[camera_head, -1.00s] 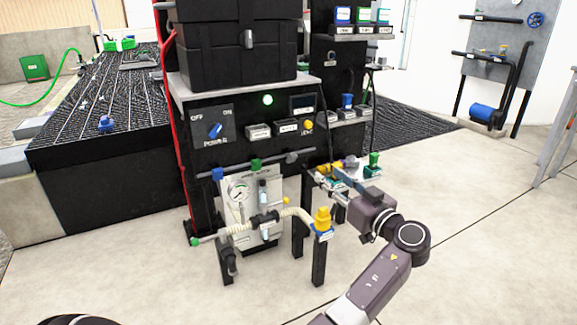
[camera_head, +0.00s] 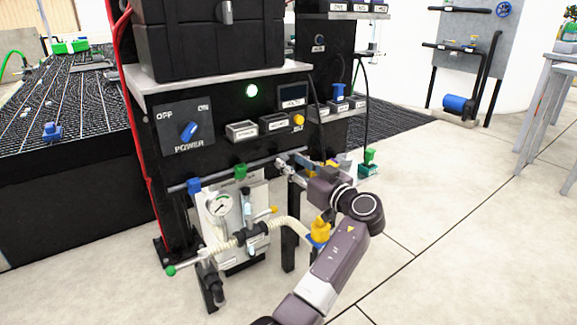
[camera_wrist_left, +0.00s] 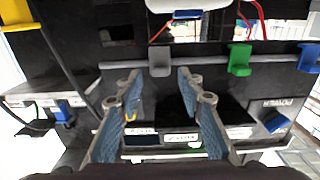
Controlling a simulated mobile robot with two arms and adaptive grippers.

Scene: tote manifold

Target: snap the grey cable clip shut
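The grey cable clip (camera_wrist_left: 159,61) hangs on the grey rail (camera_wrist_left: 210,63) in the left wrist view, which looks upside down. My left gripper (camera_wrist_left: 157,75) is open, with its fingertips to either side of the clip's line and a gap between them. I cannot tell whether the fingertips touch the clip. In the head view the left gripper (camera_head: 290,163) is at the right end of the rail, and the grey clip is hard to tell from the fingers there. A green clip (camera_wrist_left: 239,60) and a blue clip (camera_wrist_left: 308,58) sit on the same rail. My right gripper is not in view.
The black panel with the power switch (camera_head: 188,130) stands behind the rail. Below the rail are a gauge (camera_head: 219,205), a pale corrugated hose (camera_head: 285,222) and a yellow fitting (camera_head: 320,229) on a post. Open floor lies to the right.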

